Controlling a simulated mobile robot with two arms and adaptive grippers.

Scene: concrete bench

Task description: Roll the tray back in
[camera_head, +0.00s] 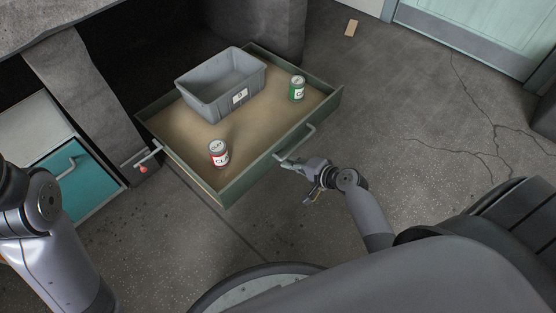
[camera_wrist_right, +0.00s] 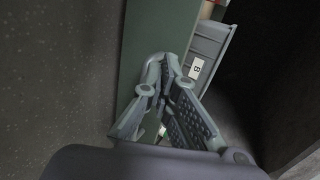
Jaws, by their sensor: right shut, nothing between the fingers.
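The tray is a green-sided drawer (camera_head: 250,180) with a tan floor, pulled out from under the concrete bench. Its bar handle (camera_head: 296,143) is on the front panel. My right gripper (camera_head: 288,163) is at the front panel, by the near end of the handle. In the right wrist view the fingers of the gripper (camera_wrist_right: 168,72) are shut at the tips, in front of the green panel (camera_wrist_right: 155,35). Nothing shows between them. Whether they touch the handle is unclear. My left arm shows at the left, but its gripper is out of view.
In the tray are a grey bin (camera_head: 202,101), a red-labelled can (camera_head: 219,153) and a green-labelled can (camera_head: 297,89). A lever with a red knob (camera_head: 143,168) is beside the tray's left side. A teal drawer (camera_head: 72,180) is further left. The floor at right is mostly clear.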

